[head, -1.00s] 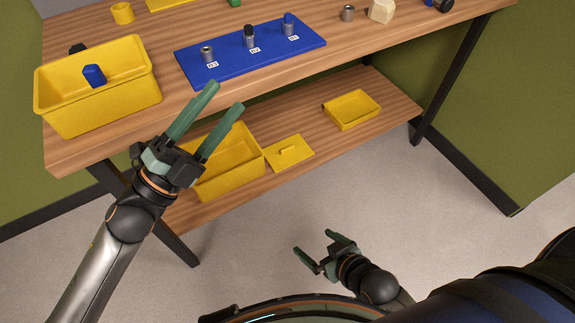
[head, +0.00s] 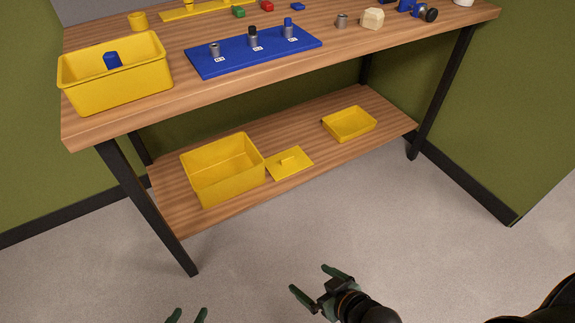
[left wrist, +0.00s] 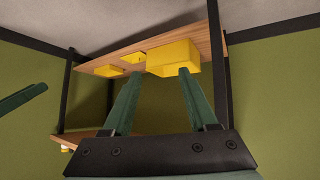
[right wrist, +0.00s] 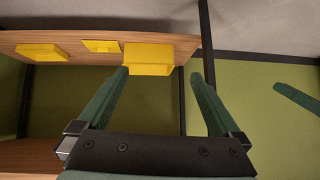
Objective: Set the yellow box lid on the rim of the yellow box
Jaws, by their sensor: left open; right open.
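The yellow box (head: 222,172) stands open and empty on the lower shelf. The yellow box lid (head: 290,163), a flat square with a small handle on top, lies on the shelf just right of the box. My left gripper (head: 187,314) is open and empty at the bottom edge of the head view, in front of the shelf. My right gripper (head: 322,278) is open and empty over the floor, lower right of the lid. The box also shows in the left wrist view (left wrist: 175,56) and in the right wrist view (right wrist: 148,56), beyond the open fingers.
A shallow yellow tray (head: 349,124) sits further right on the lower shelf (head: 225,215). The tabletop above holds another yellow bin (head: 120,85) with a blue piece inside and a blue board (head: 255,57) with small parts. Black table legs (head: 150,210) flank the shelf. The floor in front is clear.

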